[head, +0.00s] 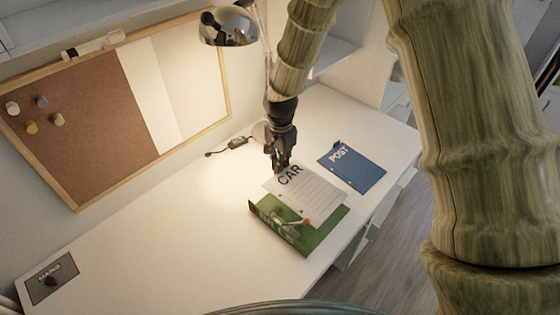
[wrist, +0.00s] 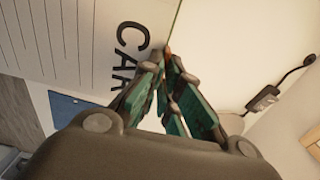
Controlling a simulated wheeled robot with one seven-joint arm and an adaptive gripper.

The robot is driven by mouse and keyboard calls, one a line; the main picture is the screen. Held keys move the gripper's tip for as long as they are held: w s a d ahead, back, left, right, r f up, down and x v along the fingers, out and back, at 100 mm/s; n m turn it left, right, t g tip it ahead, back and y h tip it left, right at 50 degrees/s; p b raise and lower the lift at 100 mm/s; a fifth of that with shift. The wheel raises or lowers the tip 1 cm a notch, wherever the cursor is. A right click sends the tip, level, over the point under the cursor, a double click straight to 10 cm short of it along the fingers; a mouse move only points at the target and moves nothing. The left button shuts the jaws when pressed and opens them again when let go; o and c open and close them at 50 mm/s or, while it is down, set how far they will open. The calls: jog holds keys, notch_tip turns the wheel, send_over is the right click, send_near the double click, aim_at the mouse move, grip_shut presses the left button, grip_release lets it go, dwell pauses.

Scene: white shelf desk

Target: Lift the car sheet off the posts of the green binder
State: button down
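The car sheet (head: 304,190) is white, lined, with "CAR" in large dark letters along its far edge. It lies over the far part of the open green binder (head: 322,232). Its near edge is by the binder's metal mechanism, which has an orange-tipped lever (head: 307,222). I cannot tell whether the posts still pass through the sheet. My gripper (head: 281,168) is at the sheet's far edge, by the "CAR" lettering. In the wrist view the fingertips (wrist: 167,55) come together on the edge of the sheet (wrist: 85,40), which appears pinched between them.
A blue "POST" sheet or folder (head: 352,166) lies right of the binder, near the desk edge. A grey labelled box (head: 50,281) is at the near left. A lamp (head: 229,25) hangs above; its cable switch (head: 237,143) lies behind. A cork board (head: 85,125) leans at the wall. The desk's left-middle is clear.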

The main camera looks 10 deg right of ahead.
jog(key=shift+f+b, duration=0.45)
jog(key=shift+f, duration=1)
jog(key=shift+f, duration=0.25)
jog(key=shift+r+p, duration=1.85)
jog(key=shift+r, duration=0.65)
